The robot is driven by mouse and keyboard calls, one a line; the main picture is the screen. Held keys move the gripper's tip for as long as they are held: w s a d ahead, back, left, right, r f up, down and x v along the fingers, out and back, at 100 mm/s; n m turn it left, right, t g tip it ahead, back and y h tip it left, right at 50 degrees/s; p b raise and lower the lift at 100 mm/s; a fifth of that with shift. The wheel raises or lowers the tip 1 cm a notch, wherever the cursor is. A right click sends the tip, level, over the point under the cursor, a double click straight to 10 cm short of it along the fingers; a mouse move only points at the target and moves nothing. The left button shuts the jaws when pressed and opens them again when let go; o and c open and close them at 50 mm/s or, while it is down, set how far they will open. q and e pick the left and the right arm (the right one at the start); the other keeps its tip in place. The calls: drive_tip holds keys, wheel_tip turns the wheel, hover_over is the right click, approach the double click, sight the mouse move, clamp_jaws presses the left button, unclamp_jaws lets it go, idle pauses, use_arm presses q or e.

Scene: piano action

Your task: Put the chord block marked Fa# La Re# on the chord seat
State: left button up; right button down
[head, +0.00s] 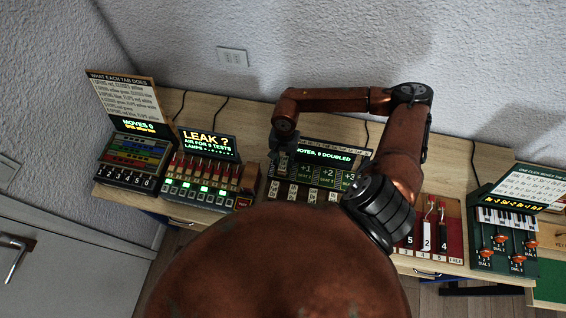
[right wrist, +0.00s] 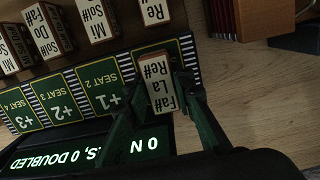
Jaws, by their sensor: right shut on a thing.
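The chord block marked Fa# La Re# (right wrist: 158,86) is cream-faced with a wooden side. My right gripper (right wrist: 158,100) is shut on it, with dark green fingers on either side. In the right wrist view the block is over the end panel of the green seat strip, beside the +1 panel marked Seat 2 (right wrist: 103,92). The block hides most of that end panel; I cannot tell whether it touches it. In the head view my right gripper (head: 285,141) is over the left end of the chord board (head: 325,157), and the block is not clear there. My left gripper is not in view.
The board's display (right wrist: 85,150) reads 0 doubled. A leak test box (head: 205,165) stands to the left and a red panel with levers (head: 440,225) to the right.

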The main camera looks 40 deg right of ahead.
sight(284, 160)
drive_tip(key=shift+f, duration=0.25)
drive_tip(key=c, duration=1.7)
unclamp_jaws()
drive_tip(key=shift+o, duration=0.2)
drive_tip(key=shift+r, duration=0.2)
wheel_tip(284, 160, up, 12)
drive_tip(key=d+b, duration=0.1)
drive_tip(key=b, duration=0.1)
drive_tip(key=shift+w, duration=0.45)
drive_tip(key=shift+f, duration=0.1)
